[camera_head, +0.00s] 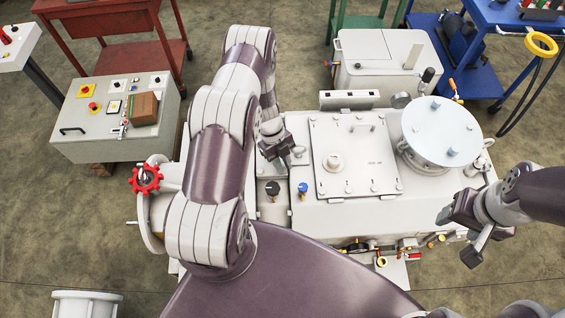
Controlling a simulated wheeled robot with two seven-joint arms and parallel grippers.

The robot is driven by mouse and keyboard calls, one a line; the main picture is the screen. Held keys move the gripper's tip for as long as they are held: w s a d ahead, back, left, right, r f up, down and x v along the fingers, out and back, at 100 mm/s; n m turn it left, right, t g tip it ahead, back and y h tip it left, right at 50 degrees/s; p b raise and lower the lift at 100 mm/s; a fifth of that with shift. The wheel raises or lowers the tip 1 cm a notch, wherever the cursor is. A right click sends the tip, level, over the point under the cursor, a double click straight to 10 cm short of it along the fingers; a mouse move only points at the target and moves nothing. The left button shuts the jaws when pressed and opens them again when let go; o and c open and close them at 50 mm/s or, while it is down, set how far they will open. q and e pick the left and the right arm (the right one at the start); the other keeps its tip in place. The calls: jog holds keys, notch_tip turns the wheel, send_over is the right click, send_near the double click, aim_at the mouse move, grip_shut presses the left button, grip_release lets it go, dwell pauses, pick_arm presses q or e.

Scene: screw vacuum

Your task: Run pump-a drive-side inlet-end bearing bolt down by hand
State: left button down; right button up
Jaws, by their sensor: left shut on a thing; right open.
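The pump unit (300,222) is a large light-grey housing with a bolted cover plate (362,183) and a round flanged lid (440,128) on top. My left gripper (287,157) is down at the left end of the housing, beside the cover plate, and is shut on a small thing. That thing is too small and too covered by the fingers to make out, so I cannot tell how a bolt sits there. My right gripper (462,234) is open and empty, over the right front of the housing. My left arm hides part of the drive side.
A red handwheel (146,179) stands left of my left arm. Black (272,188) and blue (302,188) knobs are close to my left gripper. Valves and a gauge line the front edge. A control box (85,140), red cart (115,55) and blue cart (485,75) stand behind.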

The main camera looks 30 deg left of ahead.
pick_arm(q)
jog(key=shift+w+r, duration=0.1)
jog(key=shift+w, duration=0.1)
jog(key=c, duration=1)
grip_release()
jog(key=shift+s+a, duration=0.15)
jog(key=shift+s, duration=0.05)
jog(key=shift+s, duration=0.1)
